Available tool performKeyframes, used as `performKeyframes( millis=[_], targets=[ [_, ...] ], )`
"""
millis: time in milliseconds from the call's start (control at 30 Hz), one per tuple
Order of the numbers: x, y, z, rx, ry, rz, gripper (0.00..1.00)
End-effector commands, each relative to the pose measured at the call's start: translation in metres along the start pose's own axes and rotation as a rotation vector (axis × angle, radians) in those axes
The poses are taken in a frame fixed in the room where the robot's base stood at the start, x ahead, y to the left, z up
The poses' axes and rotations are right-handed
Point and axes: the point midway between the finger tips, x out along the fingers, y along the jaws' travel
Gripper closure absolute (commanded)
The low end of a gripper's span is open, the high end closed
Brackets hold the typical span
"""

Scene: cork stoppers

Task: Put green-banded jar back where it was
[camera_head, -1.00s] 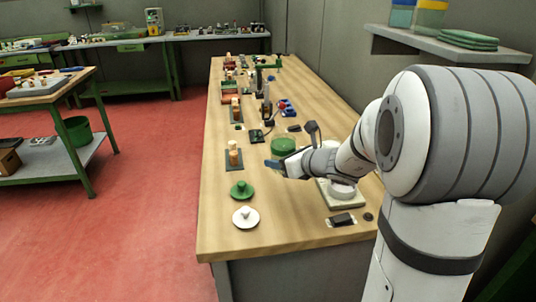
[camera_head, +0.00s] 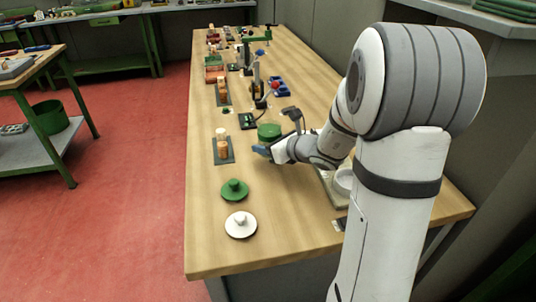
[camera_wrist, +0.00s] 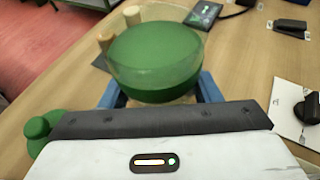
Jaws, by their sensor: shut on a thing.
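The green-banded jar (camera_head: 269,131) is squat and round, with a wide green top. In the head view it is over the right part of the long wooden bench, at the end of my arm. My gripper (camera_head: 262,151) has blue fingers and is shut on the jar. In the wrist view the jar (camera_wrist: 155,55) fills the space between the two blue fingers (camera_wrist: 157,92), its upper part translucent green. The jar's underside is hidden, so I cannot tell whether it touches the bench.
A dark mat (camera_head: 223,158) with cork-coloured stoppers (camera_head: 222,144) lies left of the jar. A green knobbed disc (camera_head: 234,191) and a white knobbed disc (camera_head: 240,226) lie nearer on the bench (camera_head: 205,215). A dark device (camera_head: 248,121) and a stand with a red ball (camera_head: 275,86) are behind.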

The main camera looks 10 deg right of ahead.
Motion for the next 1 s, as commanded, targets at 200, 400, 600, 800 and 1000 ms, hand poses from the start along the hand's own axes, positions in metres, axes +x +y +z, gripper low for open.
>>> performKeyframes(
  millis=[200, 400, 600, 800, 1000],
  targets=[
    [0.012, 0.001, -0.028, 0.003, 0.002, 0.001, 0.76],
    [0.012, 0.001, -0.029, -0.001, 0.0, 0.001, 0.76],
    [0.014, 0.001, -0.033, 0.0, 0.0, 0.002, 0.76],
    [0.014, 0.001, -0.032, 0.0, 0.001, 0.002, 0.29],
    [0.014, 0.001, -0.032, 0.0, 0.001, 0.002, 0.21]
  ],
)
